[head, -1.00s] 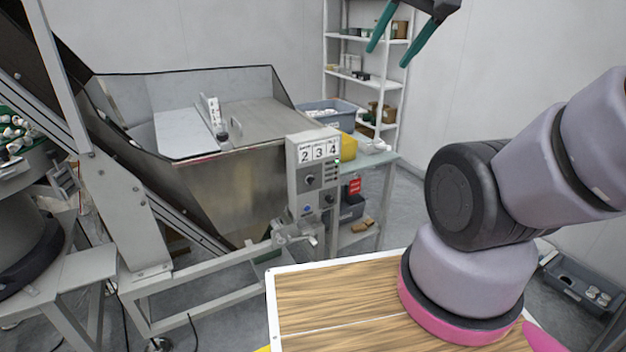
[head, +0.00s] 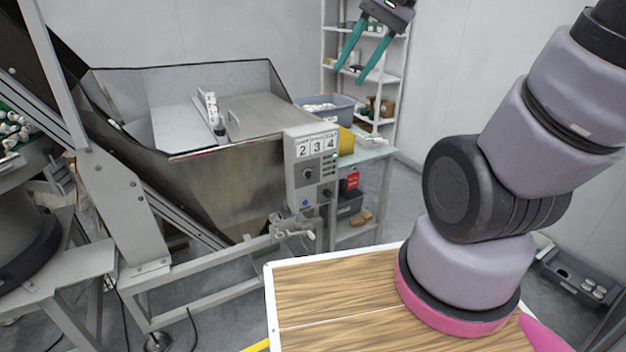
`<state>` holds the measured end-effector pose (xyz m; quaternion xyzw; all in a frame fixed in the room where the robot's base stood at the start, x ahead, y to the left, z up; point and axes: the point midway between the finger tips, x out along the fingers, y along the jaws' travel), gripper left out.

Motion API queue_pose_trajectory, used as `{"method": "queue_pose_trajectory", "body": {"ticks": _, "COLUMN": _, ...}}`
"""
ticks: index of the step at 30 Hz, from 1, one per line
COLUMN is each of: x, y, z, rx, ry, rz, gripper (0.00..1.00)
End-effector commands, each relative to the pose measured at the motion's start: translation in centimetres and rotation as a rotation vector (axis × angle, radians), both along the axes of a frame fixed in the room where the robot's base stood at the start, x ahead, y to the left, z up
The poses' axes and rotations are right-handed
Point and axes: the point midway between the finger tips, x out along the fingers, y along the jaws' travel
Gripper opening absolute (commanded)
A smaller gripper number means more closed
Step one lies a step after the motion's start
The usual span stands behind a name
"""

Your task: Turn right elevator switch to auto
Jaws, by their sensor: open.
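A grey control box (head: 298,185) stands at the front right corner of the metal hopper, with the numbers 2, 3 and 4 across its top. A black knob (head: 308,173) sits on its front face, and a second dark knob (head: 327,193) sits lower right. Their labels and settings are too small to read. My gripper (head: 354,66) hangs at the top of the head view, above and behind the box, with its two green fingers apart and nothing between them. It touches neither knob.
The steel hopper (head: 215,185) fills the left middle. Behind the box are a side table (head: 372,153) with a grey bin (head: 322,103) and a yellow object (head: 346,141), and a white shelf (head: 398,75). A crank handle (head: 293,234) juts out below the box. Air above the box is free.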

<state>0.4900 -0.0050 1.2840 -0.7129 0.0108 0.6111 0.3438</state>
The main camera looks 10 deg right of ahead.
Motion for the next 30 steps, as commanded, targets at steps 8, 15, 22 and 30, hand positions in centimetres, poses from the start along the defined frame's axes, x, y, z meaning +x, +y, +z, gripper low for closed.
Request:
{"method": "queue_pose_trajectory", "body": {"ticks": 8, "x": 3.7, "y": 6.4, "z": -3.4, "rx": 0.378, "ry": 0.446, "rz": -0.102, "gripper": 0.42}}
{"method": "queue_pose_trajectory", "body": {"ticks": 15, "x": 9.0, "y": 10.5, "z": -5.6, "rx": 0.725, "ry": 0.773, "rz": -0.247, "gripper": 0.42}}
{"method": "queue_pose_trajectory", "body": {"ticks": 22, "x": 16.0, "y": 12.0, "z": -9.3, "rx": 1.068, "ry": 1.021, "rz": -0.443, "gripper": 0.42}}
{"method": "queue_pose_trajectory", "body": {"ticks": 30, "x": 24.4, "y": 10.2, "z": -17.8, "rx": 1.478, "ry": 1.2, "rz": -0.758, "gripper": 0.42}}
